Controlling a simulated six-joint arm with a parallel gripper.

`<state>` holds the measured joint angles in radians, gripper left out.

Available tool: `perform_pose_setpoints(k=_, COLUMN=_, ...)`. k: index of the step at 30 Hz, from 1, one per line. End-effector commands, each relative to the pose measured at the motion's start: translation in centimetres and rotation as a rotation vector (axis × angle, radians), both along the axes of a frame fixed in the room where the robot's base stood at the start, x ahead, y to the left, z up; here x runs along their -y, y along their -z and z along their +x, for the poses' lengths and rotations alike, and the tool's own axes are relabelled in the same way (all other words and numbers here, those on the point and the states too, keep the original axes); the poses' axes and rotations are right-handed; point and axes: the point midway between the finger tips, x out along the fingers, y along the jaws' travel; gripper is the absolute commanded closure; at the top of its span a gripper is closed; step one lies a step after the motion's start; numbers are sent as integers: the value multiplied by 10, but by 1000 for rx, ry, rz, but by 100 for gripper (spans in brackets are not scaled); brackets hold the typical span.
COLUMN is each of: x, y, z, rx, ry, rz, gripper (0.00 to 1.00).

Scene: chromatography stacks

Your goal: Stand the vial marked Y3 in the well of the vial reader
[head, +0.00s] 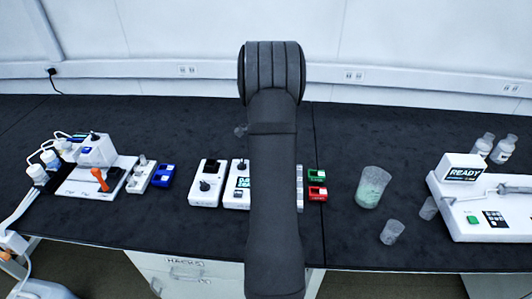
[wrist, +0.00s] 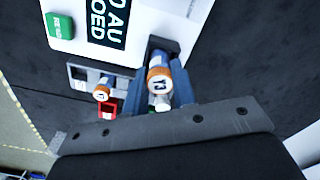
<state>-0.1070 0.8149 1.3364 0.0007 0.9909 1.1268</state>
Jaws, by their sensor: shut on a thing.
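The vial marked Y3 (wrist: 160,82) has an orange cap with the mark facing the camera in the wrist view. My gripper (wrist: 161,88) is shut on it, with a blue finger on either side. In the head view my arm hides the gripper, the vial and part of a white device with a display (head: 241,182).
Another orange-capped vial (wrist: 102,92) sits in a grey holder left of my gripper, near a red block (wrist: 107,109). In the head view, green (head: 316,175) and red (head: 317,193) blocks, a beaker (head: 372,188) and a device reading READY (head: 463,172) stand to the right.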

Motion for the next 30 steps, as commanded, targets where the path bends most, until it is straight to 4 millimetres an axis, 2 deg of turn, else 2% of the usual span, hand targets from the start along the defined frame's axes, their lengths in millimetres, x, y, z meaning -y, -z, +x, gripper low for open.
perform_pose_setpoints(k=19, x=0, y=8, z=0, rx=1, ry=0, rz=1, gripper=98)
perform_pose_setpoints(k=20, x=0, y=8, z=0, rx=1, ry=0, rz=1, gripper=72)
perform_pose_setpoints(k=23, x=0, y=8, z=0, rx=1, ry=0, rz=1, gripper=52)
perform_pose_setpoints(k=30, x=0, y=8, z=0, rx=1, ry=0, rz=1, gripper=50)
